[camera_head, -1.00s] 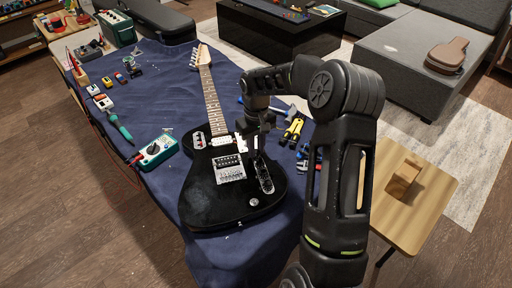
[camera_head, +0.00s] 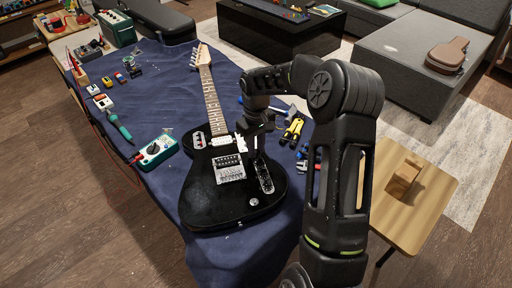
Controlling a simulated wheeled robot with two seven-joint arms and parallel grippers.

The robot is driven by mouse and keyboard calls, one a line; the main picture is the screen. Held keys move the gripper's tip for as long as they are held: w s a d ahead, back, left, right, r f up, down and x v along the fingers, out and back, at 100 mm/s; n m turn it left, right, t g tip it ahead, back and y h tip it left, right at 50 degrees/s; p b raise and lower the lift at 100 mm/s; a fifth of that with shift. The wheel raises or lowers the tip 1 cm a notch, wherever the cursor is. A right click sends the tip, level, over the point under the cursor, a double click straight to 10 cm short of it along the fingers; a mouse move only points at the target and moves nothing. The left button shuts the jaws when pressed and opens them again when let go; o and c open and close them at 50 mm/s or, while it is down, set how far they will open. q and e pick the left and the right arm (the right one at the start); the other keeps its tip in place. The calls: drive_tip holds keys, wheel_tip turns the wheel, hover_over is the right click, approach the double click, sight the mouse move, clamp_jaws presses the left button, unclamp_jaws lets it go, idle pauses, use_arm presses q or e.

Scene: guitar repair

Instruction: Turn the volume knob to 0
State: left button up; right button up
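A black electric guitar (camera_head: 205,196) lies on the blue cloth of the table, its neck pointing to the back. Its metal control plate (camera_head: 265,180) is on the right part of the body. The knobs on the plate are too small to tell apart, so I cannot read the volume knob's setting. My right gripper (camera_head: 256,150) points down over the body, just behind the control plate. Its fingers are small and dark, and I cannot tell whether they are apart or touching a knob. My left gripper is not in view.
A teal multimeter (camera_head: 156,150) lies left of the guitar. Yellow-handled pliers (camera_head: 293,130) and other tools lie to its right, near my arm. A wooden side table (camera_head: 425,205) stands at the right.

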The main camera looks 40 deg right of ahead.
drive_tip(key=o, duration=0.4)
wheel_tip(320, 180, up, 8)
drive_tip(key=shift+f+b, duration=0.1)
drive_tip(key=shift+b, duration=0.25)
idle(0.7)
